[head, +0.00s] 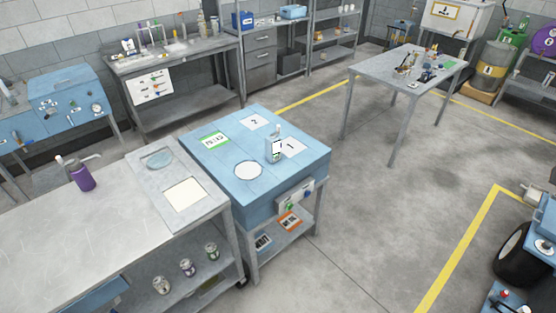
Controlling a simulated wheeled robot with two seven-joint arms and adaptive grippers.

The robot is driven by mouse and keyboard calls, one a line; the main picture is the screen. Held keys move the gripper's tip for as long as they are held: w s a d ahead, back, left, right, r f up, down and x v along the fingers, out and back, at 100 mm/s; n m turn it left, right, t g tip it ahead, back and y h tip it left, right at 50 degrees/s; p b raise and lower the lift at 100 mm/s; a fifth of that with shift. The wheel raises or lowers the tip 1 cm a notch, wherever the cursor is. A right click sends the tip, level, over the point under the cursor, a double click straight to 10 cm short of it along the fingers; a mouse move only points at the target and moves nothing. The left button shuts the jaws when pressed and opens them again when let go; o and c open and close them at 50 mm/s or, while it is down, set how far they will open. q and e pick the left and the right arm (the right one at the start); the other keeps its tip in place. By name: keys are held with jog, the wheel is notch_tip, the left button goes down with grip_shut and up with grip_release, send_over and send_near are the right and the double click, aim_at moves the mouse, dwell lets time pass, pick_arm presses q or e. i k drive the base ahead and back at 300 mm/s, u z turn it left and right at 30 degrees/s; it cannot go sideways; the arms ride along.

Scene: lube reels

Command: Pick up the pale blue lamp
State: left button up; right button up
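A small pale, grey-blue upright object (269,152) with a white face and a narrow top stands on the light blue cart (215,168) in the middle. It may be the pale blue lamp, but it is too small to tell for certain. It stands beside the white sheet marked 1 (292,146). Neither of my grippers is in view.
The cart top also bears a white disc (248,170), a sheet marked 2 (254,122) and a green-edged display (213,139). A grey bench (75,235) with a purple bottle (83,176) adjoins at left. A cluttered table (385,72) stands behind.

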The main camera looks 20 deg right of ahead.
aim_at(272, 145)
jog(key=z, duration=0.75)
jog(key=i, duration=1.05)
jog(key=u, duration=0.2)
